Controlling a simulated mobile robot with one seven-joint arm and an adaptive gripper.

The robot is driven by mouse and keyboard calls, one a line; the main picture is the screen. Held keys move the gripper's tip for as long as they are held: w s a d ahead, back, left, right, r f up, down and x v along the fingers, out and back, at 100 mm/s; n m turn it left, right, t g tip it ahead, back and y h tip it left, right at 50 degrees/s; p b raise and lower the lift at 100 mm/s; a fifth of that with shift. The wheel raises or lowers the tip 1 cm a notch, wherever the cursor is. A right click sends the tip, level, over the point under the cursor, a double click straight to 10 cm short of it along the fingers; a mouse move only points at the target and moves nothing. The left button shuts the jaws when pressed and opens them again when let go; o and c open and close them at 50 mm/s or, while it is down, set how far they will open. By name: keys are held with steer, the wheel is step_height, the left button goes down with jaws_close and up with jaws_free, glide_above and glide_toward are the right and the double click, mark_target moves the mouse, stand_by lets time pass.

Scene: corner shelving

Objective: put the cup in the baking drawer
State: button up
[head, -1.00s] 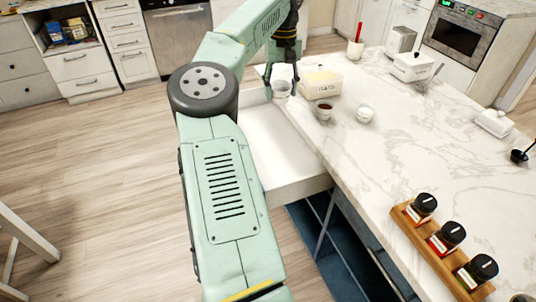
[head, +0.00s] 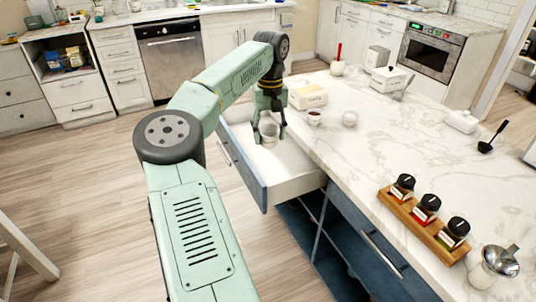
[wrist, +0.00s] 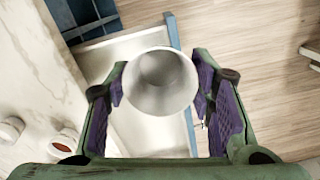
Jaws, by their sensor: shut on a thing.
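The cup (head: 268,129) is pale grey-white and hangs between the fingers of my gripper (head: 268,136). In the wrist view the cup (wrist: 160,82) shows from above, its round mouth toward the camera, with a purple finger pad on each side. My gripper (wrist: 160,95) is shut on it. The open drawer (head: 291,188) has white inner walls and a blue front, and it is pulled out from the island. The cup is over the drawer's white interior, inside its outline. Whether its base touches the drawer floor cannot be told.
The marble countertop (head: 364,143) borders the drawer on the right. A cream box (head: 308,96), a small cup of dark contents (head: 314,118) and a white cup (head: 350,118) stand near its edge. A spice rack (head: 424,222) is nearer. The wood floor left of the drawer is clear.

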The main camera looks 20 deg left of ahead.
steer(key=s+d+f+m, duration=0.2)
steer(key=s+d+f, duration=0.2)
steer(key=f, duration=0.8)
steer(key=s+d+f+m, duration=0.2)
steer(key=s+d+f, duration=0.3)
steer(key=d+f, duration=0.4)
steer(key=s+d+f+m, duration=0.1)
steer(key=s+d+f, duration=0.3)
steer(key=f, duration=1.3)
steer(key=d, duration=0.2)
steer(key=shift+s+d+m, duration=0.15)
steer(key=shift+d+m, duration=0.2)
steer(key=shift+m, duration=0.05)
steer(key=shift+a+r, duration=0.1)
